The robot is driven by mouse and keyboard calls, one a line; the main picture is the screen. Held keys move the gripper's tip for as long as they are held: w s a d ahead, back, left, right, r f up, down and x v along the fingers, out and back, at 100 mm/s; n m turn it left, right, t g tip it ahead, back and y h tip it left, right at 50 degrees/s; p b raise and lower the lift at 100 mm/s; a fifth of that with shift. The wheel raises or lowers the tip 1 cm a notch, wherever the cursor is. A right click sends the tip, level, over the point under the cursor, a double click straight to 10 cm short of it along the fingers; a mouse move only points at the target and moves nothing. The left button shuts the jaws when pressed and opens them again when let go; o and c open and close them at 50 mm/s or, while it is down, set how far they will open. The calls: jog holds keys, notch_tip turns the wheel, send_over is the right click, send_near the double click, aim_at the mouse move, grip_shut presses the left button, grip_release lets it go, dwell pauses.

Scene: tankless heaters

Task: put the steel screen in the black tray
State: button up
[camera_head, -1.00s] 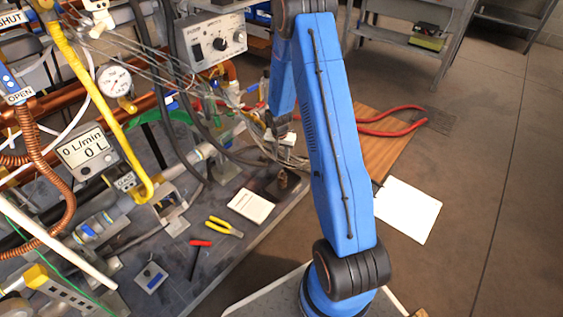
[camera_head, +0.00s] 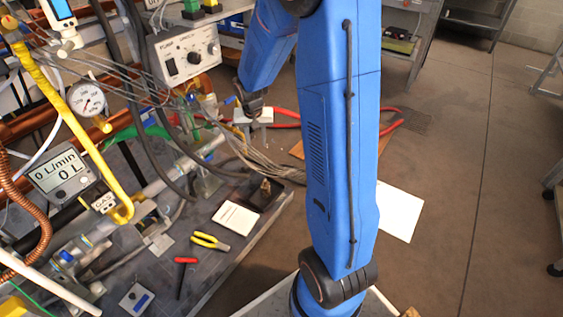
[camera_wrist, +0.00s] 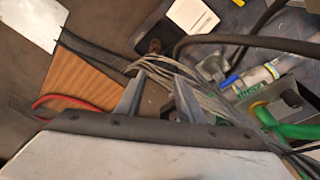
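My gripper (camera_head: 253,117) is past the far end of the bench, beyond the black tray in the head view. In the wrist view my gripper (camera_wrist: 157,95) has two grey fingers set apart, with cables visible beyond them and nothing clearly held. The black tray (camera_head: 277,200) lies at the bench's right end, with a small brownish piece standing on it. The tray also shows in the wrist view (camera_wrist: 151,47), beyond the fingertips and apart from them. I cannot make out the steel screen for certain in either view.
Grey cables (camera_wrist: 207,97) run close to my fingers. A white pad (camera_head: 237,218), yellow pliers (camera_head: 210,241) and a red-handled tool (camera_head: 184,267) lie on the bench. Pipes and meters crowd the left. A red hose (camera_head: 287,120) loops behind my arm. Open floor lies right.

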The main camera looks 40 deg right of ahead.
jog(key=s+a+r+n+t, duration=0.1)
jog(key=s+a+r+n, duration=0.35)
jog(key=s+r, duration=1.05)
jog(key=s+a+r+n+t, duration=0.1)
jog(key=s+a+r, duration=0.1)
jog(key=s, duration=0.6)
jog(key=s+a+r+n+y, duration=0.1)
jog(key=s+a+r, duration=0.2)
jog(key=s, duration=0.6)
jog(key=shift+s+a+t, duration=0.3)
jog(key=shift+a+t, duration=0.1)
jog(key=shift+a, duration=0.35)
jog(key=shift+c, duration=0.4)
